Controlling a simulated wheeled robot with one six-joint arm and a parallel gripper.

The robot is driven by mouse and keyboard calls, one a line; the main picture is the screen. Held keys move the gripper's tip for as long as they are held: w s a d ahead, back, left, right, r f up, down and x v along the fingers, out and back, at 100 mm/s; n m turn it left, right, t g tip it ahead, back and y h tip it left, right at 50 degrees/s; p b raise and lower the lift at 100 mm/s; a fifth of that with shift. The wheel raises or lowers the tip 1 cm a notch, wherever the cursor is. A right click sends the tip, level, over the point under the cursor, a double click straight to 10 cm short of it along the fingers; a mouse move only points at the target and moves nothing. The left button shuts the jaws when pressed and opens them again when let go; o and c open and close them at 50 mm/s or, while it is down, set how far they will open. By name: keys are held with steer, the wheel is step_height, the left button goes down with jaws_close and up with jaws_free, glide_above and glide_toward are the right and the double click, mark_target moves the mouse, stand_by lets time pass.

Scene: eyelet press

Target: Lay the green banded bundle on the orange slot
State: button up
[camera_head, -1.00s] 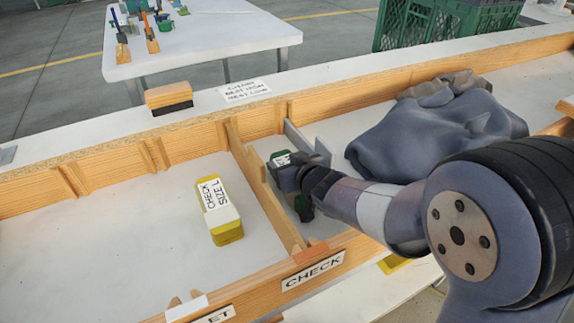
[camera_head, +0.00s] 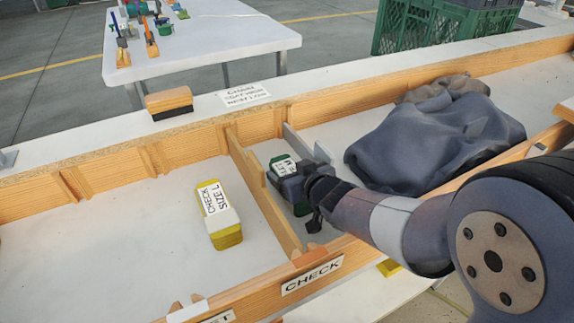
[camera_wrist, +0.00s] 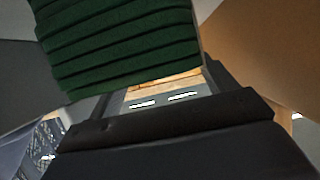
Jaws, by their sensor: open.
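The green banded bundle (camera_head: 283,165), with a white label on top, is in the narrow bay between a wooden divider and a grey divider. Its dark green ridged side fills the top of the wrist view (camera_wrist: 120,45). My gripper (camera_head: 298,190) is open at the near side of the bundle, its fingers partly around it. I cannot tell whether the fingers touch it, or whether it rests fully on the floor. An orange tab (camera_head: 316,250) sits on the front rail at the near end of this bay, above a CHECK sign. My gripper hides part of the bay floor.
A yellow block (camera_head: 226,234) labelled CHECK SIZE L lies in the bay to the left. The wooden divider (camera_head: 266,195) and grey divider (camera_head: 298,142) flank the narrow bay. A dark cloth heap (camera_head: 435,145) lies to the right. A wooden block (camera_head: 169,102) stands on the back ledge.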

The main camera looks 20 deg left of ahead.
steer(key=shift+p+v, duration=0.4)
steer(key=shift+v, duration=1.75)
steer(key=shift+r, duration=0.1)
